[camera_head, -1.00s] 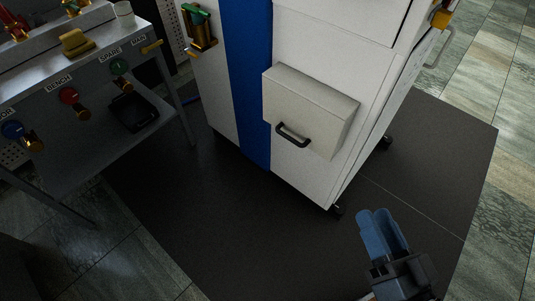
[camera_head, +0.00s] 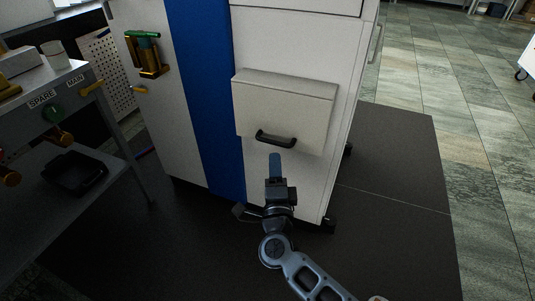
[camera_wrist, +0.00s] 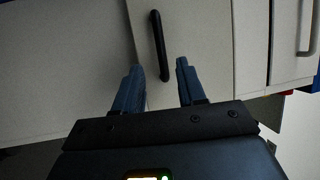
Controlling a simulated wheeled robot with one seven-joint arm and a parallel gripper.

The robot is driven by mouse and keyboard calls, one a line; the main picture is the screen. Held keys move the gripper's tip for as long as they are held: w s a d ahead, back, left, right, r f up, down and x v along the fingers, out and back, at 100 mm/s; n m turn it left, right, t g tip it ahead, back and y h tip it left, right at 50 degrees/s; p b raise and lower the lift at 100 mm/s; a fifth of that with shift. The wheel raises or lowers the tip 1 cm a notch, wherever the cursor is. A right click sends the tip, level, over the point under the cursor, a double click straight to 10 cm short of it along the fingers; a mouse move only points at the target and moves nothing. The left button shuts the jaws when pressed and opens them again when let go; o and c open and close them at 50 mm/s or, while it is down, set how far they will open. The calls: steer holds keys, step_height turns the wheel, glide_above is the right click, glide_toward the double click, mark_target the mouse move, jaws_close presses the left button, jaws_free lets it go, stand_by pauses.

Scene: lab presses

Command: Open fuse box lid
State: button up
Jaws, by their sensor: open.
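The fuse box (camera_head: 284,108) is a pale box on the front of a white cabinet. Its lid looks shut and has a black bar handle (camera_head: 275,138) at its lower edge. My gripper (camera_head: 275,160) is just below the handle in the head view, its blue fingers pointing up at it. In the wrist view the handle (camera_wrist: 160,45) stands ahead of the two open fingers (camera_wrist: 160,75), its near end close to the gap between the fingertips. The jaws are empty. I cannot tell whether a fingertip touches the handle.
The white cabinet (camera_head: 180,125) has a blue stripe (camera_head: 212,100) and stands on a dark mat (camera_head: 390,205). A grey workbench (camera_head: 60,105) with a black tray (camera_head: 75,174) beneath is at the left. Open floor lies to the right.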

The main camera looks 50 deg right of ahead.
steer(key=b+x, duration=0.1)
steer(key=x, duration=0.6)
steer(key=shift+s+r, duration=0.1)
jaws_close()
stand_by(0.6)
